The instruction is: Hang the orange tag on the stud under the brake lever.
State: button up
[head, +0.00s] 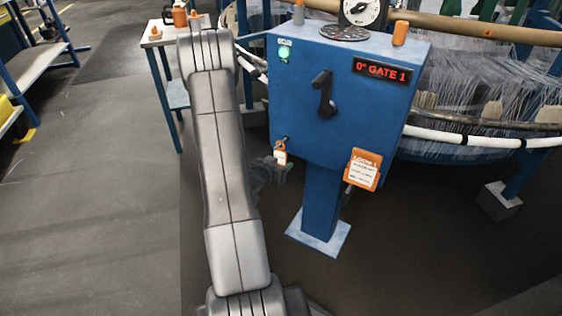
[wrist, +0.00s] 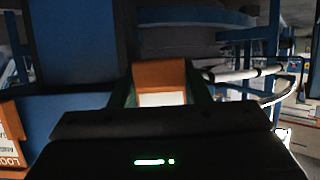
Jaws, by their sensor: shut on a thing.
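The orange tag (head: 281,155) with a white label is near the lower left of the blue control box's front face. In the wrist view the tag (wrist: 160,76) stands between the two fingers of my gripper (wrist: 163,88), which is shut on it. In the head view my gripper (head: 266,172) is dark and partly hidden behind my arm. The black brake lever (head: 323,95) is on the box face, up and right of the tag. A small dark stud (head: 287,139) shows at the tag's top. I cannot tell whether the tag's loop is around it or only beside it.
The blue box (head: 300,62) stands on a post. An orange LOOM 1 card holder (head: 362,168) hangs at its lower right corner. A red GATE 1 display (head: 382,72) is above. The loom's white rail (head: 470,139) runs right.

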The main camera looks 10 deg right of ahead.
jog(key=shift+s+a+r, duration=0.15)
jog(key=shift+s+a, duration=0.05)
jog(key=shift+s, duration=0.05)
jog(key=shift+s, duration=0.1)
jog(key=shift+s+a+r, duration=0.15)
jog(key=shift+s+a, duration=0.7)
jog(key=shift+s, duration=0.05)
jog(key=shift+s+a+r, duration=0.15)
jog(key=shift+s+a, duration=0.7)
